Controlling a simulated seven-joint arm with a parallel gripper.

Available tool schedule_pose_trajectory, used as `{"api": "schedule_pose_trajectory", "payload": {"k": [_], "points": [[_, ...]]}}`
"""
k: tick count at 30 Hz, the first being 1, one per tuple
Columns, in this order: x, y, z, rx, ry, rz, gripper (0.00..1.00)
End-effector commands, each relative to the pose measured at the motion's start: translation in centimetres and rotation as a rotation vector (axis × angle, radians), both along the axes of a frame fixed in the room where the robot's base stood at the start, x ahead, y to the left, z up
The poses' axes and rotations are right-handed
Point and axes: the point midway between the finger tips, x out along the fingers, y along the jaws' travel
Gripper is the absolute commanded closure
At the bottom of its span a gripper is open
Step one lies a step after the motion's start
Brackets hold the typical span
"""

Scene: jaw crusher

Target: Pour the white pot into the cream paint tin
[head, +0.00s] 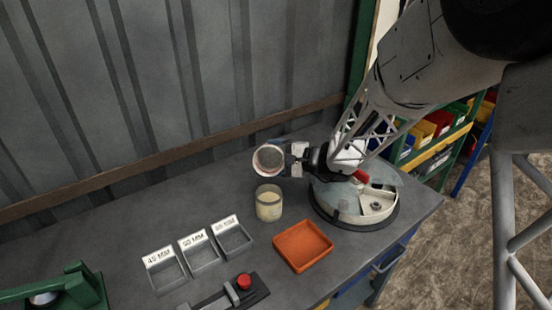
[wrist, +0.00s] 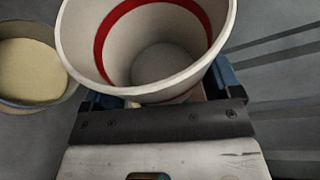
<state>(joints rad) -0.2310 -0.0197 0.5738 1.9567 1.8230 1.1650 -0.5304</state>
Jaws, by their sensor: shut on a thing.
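The white pot (head: 268,158) is held up off the bench, tilted, with its round mouth towards the head camera. In the wrist view the pot (wrist: 150,85) shows a red band inside and a grey bottom; I cannot tell whether anything lies in it. My gripper (head: 293,159) is shut on the pot from the right, its blue fingers on either side in the wrist view. The cream paint tin (head: 269,204) stands upright on the bench, below the pot in the head view. In the wrist view the tin (wrist: 28,70) is at the left, apart from the pot, with a pale cream surface inside.
An orange tray (head: 302,246) lies in front of the tin. A round machine (head: 345,205) stands right of it. Several labelled grey bins (head: 200,257) and a device with a red button (head: 244,282) are left and in front. A corrugated wall (head: 150,80) stands behind.

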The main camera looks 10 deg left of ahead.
Motion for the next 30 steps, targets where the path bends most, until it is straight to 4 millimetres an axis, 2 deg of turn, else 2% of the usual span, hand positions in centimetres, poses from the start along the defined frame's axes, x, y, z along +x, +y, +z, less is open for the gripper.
{"api": "schedule_pose_trajectory", "payload": {"k": [30], "points": [[0.0, 0.0, 1.1, -0.092, 0.637, 0.0, 0.46]]}}
